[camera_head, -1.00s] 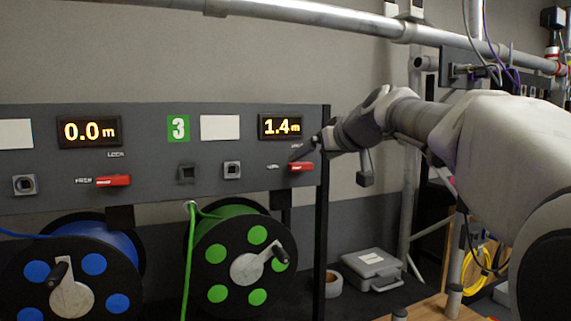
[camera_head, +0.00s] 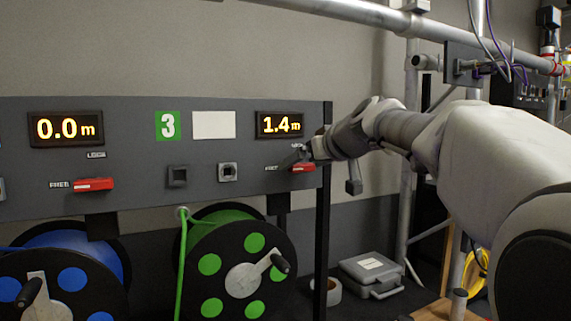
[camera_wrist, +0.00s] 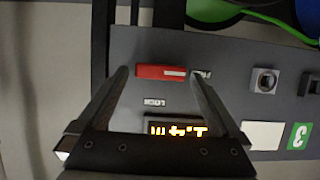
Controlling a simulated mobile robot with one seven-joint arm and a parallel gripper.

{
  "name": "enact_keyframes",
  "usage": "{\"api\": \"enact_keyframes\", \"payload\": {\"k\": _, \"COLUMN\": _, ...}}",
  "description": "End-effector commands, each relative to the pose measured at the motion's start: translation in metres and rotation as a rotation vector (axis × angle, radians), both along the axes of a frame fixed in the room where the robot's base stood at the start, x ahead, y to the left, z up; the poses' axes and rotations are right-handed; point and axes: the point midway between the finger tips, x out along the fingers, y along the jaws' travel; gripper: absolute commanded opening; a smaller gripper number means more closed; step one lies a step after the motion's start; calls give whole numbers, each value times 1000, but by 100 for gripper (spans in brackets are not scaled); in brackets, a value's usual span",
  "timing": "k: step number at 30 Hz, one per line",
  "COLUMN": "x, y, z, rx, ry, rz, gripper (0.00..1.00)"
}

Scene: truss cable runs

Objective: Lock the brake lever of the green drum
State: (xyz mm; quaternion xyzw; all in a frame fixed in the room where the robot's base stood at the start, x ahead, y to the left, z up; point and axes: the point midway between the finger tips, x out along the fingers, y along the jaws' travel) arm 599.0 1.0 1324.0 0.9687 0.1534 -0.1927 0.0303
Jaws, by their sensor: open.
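The green drum (camera_head: 215,262) hangs below the panel section marked 3. Its brake lever (camera_head: 303,168) is a red bar below the 1.4 m display. The lever (camera_wrist: 160,72) lies level in the wrist view, its pale end beside the FREE label; the LOCK label (camera_wrist: 155,103) is on the display side. My gripper (camera_head: 302,154) is at the panel close to the lever, partly covering that area. In the wrist view my open gripper (camera_wrist: 158,77) has one fingertip near each end of the lever. Whether the fingertips touch the panel or lever I cannot tell.
The blue drum (camera_head: 70,255) and its red lever (camera_head: 93,184) are to the left. Black square sockets (camera_head: 228,172) sit left of the green drum's lever. A dark post (camera_head: 324,215) edges the panel. A grey case (camera_head: 371,274) and tape roll (camera_head: 333,291) are below.

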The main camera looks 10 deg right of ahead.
Motion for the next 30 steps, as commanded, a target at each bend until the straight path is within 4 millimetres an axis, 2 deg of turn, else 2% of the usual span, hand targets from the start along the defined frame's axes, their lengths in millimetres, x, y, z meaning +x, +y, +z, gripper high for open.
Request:
{"api": "enact_keyframes", "payload": {"k": 7, "x": 0, "y": 0, "z": 0, "rx": 0, "ry": 0, "rz": 0, "gripper": 100}}
{"api": "enact_keyframes", "payload": {"k": 8, "x": 0, "y": 0, "z": 0, "rx": 0, "ry": 0, "rz": 0, "gripper": 96}}
{"api": "enact_keyframes", "payload": {"k": 21, "x": 0, "y": 0, "z": 0, "rx": -1, "ry": 0, "rz": 0, "gripper": 19}}
{"api": "enact_keyframes", "payload": {"k": 30, "x": 0, "y": -1, "z": -1, "rx": 40, "ry": 14, "rz": 0, "gripper": 19}}
